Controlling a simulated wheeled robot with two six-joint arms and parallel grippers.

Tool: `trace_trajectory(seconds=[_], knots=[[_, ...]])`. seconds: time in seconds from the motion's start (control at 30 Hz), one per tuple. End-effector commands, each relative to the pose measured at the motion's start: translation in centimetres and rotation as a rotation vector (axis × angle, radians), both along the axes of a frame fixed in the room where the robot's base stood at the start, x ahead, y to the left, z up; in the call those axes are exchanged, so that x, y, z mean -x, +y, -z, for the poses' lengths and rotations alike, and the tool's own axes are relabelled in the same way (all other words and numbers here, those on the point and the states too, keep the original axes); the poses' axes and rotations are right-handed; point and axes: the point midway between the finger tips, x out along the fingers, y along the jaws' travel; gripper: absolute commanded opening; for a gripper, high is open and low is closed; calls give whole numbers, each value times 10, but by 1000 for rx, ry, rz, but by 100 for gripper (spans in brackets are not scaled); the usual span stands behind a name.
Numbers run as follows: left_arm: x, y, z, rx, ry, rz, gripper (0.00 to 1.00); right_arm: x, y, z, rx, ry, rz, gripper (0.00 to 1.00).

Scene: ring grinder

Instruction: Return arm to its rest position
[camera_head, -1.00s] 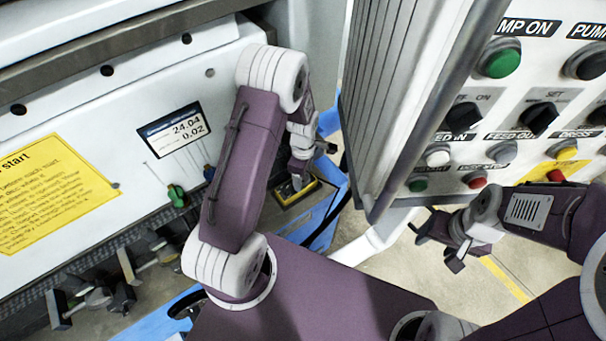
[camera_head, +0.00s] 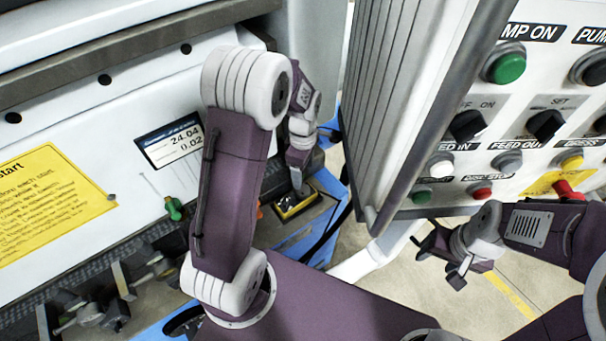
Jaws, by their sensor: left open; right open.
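My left arm rises through the middle, its purple upper link and white ringed elbow in front of the machine. Its forearm folds down behind the elbow. My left gripper (camera_head: 297,180) points down above a yellow-and-black item (camera_head: 297,204) on the blue-edged stand; its fingers are small and partly hidden, and nothing shows held in them. My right gripper (camera_head: 443,260) is open and empty, below the control panel (camera_head: 455,160) and over the floor. Its two dark fingers are spread apart.
The panel carries green, red, yellow and black buttons and knobs close above my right arm. The white machine front (camera_head: 80,130) has a small display (camera_head: 170,143) and a yellow notice (camera_head: 45,205). Tools (camera_head: 110,285) hang at lower left. Floor (camera_head: 480,305) is open at lower right.

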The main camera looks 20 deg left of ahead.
Motion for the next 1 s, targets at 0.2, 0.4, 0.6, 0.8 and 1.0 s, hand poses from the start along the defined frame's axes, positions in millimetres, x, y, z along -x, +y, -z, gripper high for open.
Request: trace_trajectory(seconds=[0.2,0.4,0.6,0.8,1.0], knots=[[0,0,0,0,0,0,66,0,0,0,0,0,0,53],[3,-1,1,0,-4,41,66,0,0,2,0,0,0,53],[46,-14,5,-6,-42,577,66,0,0,24,0,0,0,53],[104,-25,13,-44,-85,1272,66,0,0,42,0,0,0,53],[127,-28,16,-68,-96,1549,66,0,0,46,0,0,0,53]])
